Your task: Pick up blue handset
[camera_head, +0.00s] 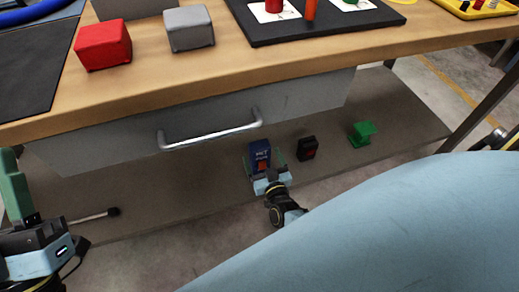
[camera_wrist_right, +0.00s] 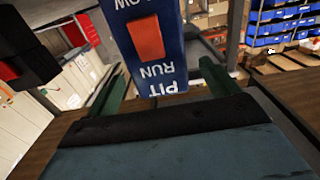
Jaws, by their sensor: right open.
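The blue handset (camera_head: 259,153) stands on the lower shelf under the drawer. It has an orange-red switch and white lettering. In the right wrist view the blue handset (camera_wrist_right: 171,70) shows large and close, reading "PIT" and "RUN" upside down. My right gripper (camera_head: 264,168) is open at the handset, with one green finger on each side of it. In the wrist view the right gripper's fingers (camera_wrist_right: 163,88) flank its lettered end, with a gap visible at the right finger. My left gripper (camera_head: 16,195) is at the left edge, partly cut off, away from the handset.
A black box with a red part (camera_head: 307,148) stands just right of the handset, and a green stand-like piece (camera_head: 362,134) is farther right. The drawer handle (camera_head: 210,134) and tabletop edge (camera_head: 200,88) overhang the shelf. A dark-tipped rod (camera_head: 95,216) lies at left.

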